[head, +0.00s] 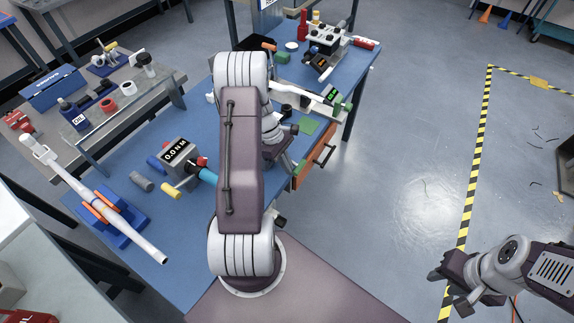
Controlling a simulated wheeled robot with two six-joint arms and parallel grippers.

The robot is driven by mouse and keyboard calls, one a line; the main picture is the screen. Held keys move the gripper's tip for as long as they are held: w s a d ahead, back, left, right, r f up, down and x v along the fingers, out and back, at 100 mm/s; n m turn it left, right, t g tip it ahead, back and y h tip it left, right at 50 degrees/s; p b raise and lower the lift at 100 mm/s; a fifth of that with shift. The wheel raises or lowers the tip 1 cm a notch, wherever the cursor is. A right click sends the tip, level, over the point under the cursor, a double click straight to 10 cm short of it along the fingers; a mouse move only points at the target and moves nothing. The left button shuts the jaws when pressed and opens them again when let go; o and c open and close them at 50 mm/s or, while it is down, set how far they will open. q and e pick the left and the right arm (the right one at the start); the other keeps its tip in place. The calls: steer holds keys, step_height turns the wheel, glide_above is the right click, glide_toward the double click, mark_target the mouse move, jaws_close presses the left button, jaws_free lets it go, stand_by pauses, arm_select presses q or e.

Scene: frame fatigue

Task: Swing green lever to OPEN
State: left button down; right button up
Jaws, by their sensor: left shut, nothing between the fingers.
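I cannot make out a marked OPEN position or surely pick out the green lever. A small green knob-like part (347,106) sits at the right end of a white bar device with a lit green display (331,95), at the right edge of the blue bench. My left gripper (288,164) is shut and empty, low over the bench's right side, near the orange-framed part (315,157); my own arm hides part of it. My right gripper (446,290) hangs over the floor at lower right, away from the bench; its finger gap is unclear.
A green pad (309,126) lies near my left gripper. Floor at right is mostly clear.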

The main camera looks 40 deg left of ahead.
arm_select(q)
steer(key=shift+d+r+p, duration=0.1)
steer(key=shift+r+p, duration=0.7)
steer(key=shift+r, duration=0.05)
steer(key=shift+r+h+p, duration=0.4)
steer(key=shift+h+p, duration=0.1)
steer(key=shift+h, duration=0.2)
steer(key=shift+a+r+p, duration=0.2)
steer(key=shift+r+p, duration=0.1)
steer(key=shift+p, duration=0.1)
steer(key=shift+r, duration=0.1)
steer(key=shift+r+p, duration=0.75)
steer(key=shift+p, duration=0.1)
